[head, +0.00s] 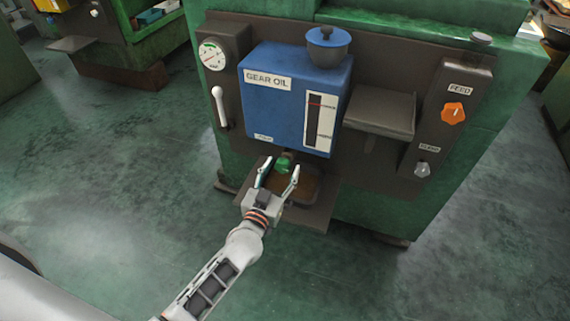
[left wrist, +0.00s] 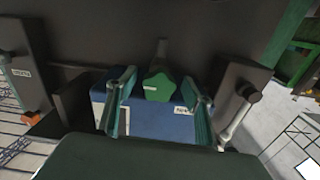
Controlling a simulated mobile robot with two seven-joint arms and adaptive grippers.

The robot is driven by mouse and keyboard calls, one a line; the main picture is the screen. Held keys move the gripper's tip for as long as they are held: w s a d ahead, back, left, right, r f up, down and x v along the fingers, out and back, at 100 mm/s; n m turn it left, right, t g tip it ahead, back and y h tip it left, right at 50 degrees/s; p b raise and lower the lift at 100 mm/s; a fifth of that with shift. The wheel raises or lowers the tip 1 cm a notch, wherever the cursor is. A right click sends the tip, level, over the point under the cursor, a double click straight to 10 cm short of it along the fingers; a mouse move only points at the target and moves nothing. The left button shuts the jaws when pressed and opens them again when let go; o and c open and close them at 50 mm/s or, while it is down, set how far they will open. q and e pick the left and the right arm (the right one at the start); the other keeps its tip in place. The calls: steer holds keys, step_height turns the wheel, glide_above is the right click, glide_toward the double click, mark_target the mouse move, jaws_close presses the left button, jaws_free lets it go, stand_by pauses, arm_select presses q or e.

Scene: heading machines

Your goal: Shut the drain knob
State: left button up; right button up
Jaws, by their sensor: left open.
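The green drain knob (head: 283,163) sits under the blue gear oil tank (head: 285,105) on the machine front. In the left wrist view the knob (left wrist: 158,87) is star-shaped with a small pale mark, on a dark stem. My left gripper (head: 278,174) is open, with its fingertips either side of the knob in the head view. In the left wrist view the two fingers of my left gripper (left wrist: 163,95) stand apart, left and right of the knob, with gaps showing. I cannot tell whether either finger touches it. My right gripper is not in view.
A drip tray (head: 318,212) juts out below the knob. A white-handled lever (head: 218,106) is at left, and an orange feed knob (head: 453,113) and a grey knob (head: 422,169) are at right. A dark shelf (head: 380,112) sticks out beside the tank. The floor in front is clear.

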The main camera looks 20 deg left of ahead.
arm_select(q)
steer(key=shift+w, duration=1.2)
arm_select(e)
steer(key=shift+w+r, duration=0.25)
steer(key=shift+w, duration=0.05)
arm_select(q)
steer(key=c, duration=1.1)
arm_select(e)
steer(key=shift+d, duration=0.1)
